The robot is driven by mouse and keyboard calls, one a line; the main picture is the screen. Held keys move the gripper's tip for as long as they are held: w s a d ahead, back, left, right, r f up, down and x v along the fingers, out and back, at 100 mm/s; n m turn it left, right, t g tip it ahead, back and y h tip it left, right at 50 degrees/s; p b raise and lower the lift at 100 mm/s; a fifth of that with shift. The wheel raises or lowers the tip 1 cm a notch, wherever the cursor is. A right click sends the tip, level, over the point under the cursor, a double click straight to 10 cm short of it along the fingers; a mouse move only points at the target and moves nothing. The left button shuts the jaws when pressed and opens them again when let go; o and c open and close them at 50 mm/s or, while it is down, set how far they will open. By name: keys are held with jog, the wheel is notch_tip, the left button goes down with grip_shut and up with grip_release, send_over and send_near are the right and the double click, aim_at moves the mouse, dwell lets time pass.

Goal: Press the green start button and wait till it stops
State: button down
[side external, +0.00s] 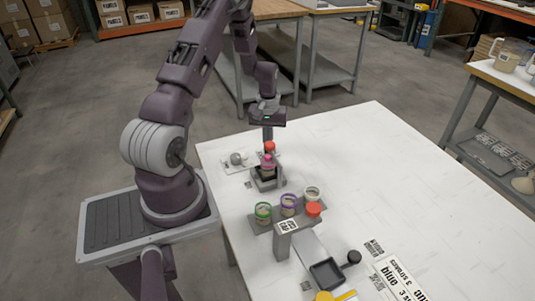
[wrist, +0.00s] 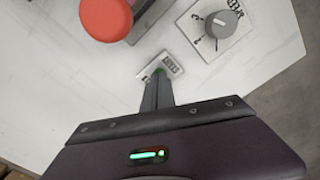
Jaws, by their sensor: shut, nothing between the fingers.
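My gripper (wrist: 157,88) is shut and empty, its fingers pointing down at the small white START plate (wrist: 168,64) in the wrist view. A sliver of green shows at the fingertips, likely the green start button (wrist: 158,71); the fingers hide most of it. I cannot tell whether they touch or press it. In the side view my gripper (side external: 268,132) is above and behind the mixer (side external: 268,183), and the button is hidden there. A pink jar (side external: 267,162) with a red cap (side external: 269,146) stands on the mixer. The red cap also shows in the wrist view (wrist: 106,18).
A grey speed dial (wrist: 221,24) on a white plate sits right of the START plate. In the side view, a rack (side external: 284,226) with several lidded jars and a black tray (side external: 326,273) stand nearer the camera.

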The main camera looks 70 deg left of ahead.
jog(key=shift+f, duration=0.25)
jog(key=shift+r, duration=0.8)
dwell(0.4)
jog(key=shift+r, duration=2.05)
